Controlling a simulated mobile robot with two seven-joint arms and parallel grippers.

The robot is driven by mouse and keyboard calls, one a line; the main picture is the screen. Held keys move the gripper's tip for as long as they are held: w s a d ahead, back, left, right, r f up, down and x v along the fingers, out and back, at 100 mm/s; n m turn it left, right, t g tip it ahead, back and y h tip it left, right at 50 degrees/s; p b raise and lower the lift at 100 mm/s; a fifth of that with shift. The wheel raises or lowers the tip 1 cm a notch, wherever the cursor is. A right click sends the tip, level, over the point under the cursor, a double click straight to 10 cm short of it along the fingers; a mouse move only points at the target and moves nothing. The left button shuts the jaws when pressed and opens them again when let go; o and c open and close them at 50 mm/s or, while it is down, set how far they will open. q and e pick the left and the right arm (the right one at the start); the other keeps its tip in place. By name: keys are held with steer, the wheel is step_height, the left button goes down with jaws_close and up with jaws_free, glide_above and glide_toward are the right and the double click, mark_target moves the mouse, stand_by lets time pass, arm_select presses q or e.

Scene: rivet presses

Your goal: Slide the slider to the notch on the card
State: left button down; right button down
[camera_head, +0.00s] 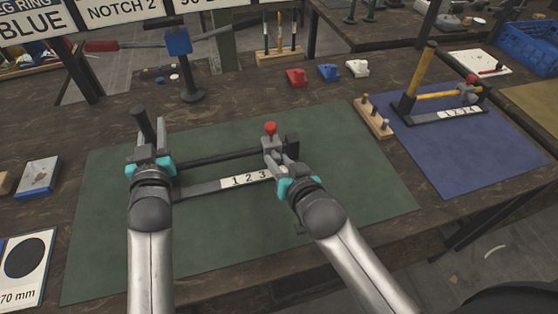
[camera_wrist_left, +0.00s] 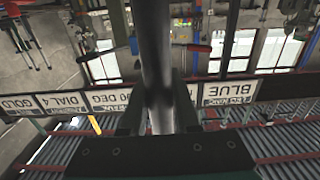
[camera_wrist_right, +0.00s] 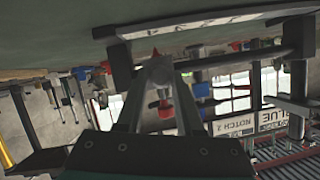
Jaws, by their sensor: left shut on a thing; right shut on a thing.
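The slide press on the green mat has a dark rail (camera_head: 215,157) and a white strip (camera_head: 246,179) marked 1 2 3. Its slider, with a red knob (camera_head: 269,128), is near the rail's right end, just right of the 3. My right gripper (camera_head: 284,174) is shut on the slider; the grey slider body (camera_wrist_right: 160,75) shows between its fingers in the right wrist view. My left gripper (camera_head: 150,160) is shut on the dark upright handle (camera_head: 143,122) at the press's left end; that handle (camera_wrist_left: 158,60) fills the left wrist view's middle. The card (camera_head: 122,10) reads NOTCH 2.
A second press (camera_head: 440,112) with a yellow handle stands on the blue mat (camera_head: 460,150) at right. A peg block (camera_head: 373,118) lies between the mats. Red, blue and white small parts (camera_head: 328,72) sit behind. The green mat's front is clear.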

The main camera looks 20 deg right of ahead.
steer(key=shift+a, duration=3.4)
steer(key=c, duration=0.5)
jaws_free()
steer(key=shift+c, duration=0.2)
steer(key=shift+s, duration=0.15)
steer(key=v, duration=1.1)
steer(key=shift+s+r, duration=0.15)
steer(key=shift+s, duration=0.2)
steer(key=shift+d, duration=0.1)
